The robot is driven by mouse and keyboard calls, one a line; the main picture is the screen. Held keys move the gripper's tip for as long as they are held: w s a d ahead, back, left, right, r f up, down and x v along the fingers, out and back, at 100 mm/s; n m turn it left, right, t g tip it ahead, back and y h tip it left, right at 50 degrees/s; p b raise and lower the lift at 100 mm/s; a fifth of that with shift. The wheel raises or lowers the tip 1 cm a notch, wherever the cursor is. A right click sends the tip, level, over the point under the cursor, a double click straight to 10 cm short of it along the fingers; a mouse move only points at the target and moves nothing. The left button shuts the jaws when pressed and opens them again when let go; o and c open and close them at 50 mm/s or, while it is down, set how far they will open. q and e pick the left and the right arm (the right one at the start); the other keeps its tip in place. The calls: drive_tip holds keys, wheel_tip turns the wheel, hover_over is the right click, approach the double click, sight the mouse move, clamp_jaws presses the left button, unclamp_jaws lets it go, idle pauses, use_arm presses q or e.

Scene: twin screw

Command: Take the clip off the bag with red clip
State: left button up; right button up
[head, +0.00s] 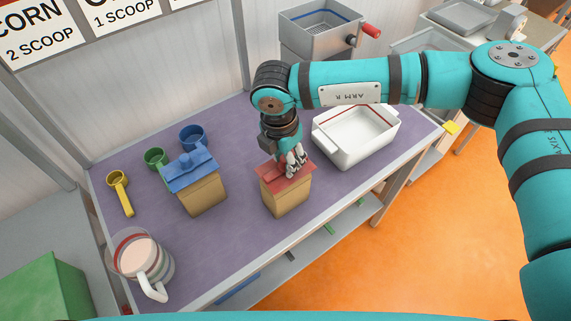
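The bag with the red clip (286,198) stands upright on the purple table top, right of the middle. It is tan, and the red clip (273,173) sits across its top. My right gripper (294,165) is right above this bag, with its fingers at the clip's right part. The fingers and wrist hide part of the clip, and I cannot tell whether they grip it. My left gripper is not in view. A similar tan bag (205,196) with a blue clip (191,169) stands to the left.
A white tray (348,150) with handles stands right of my gripper. Yellow (119,185), green (154,157) and blue (192,136) scoops lie at the left back. A clear pitcher (143,260) stands at the front left corner. A metal machine (320,35) is behind.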

clamp_jaws()
drive_tip(key=shift+r, duration=0.15)
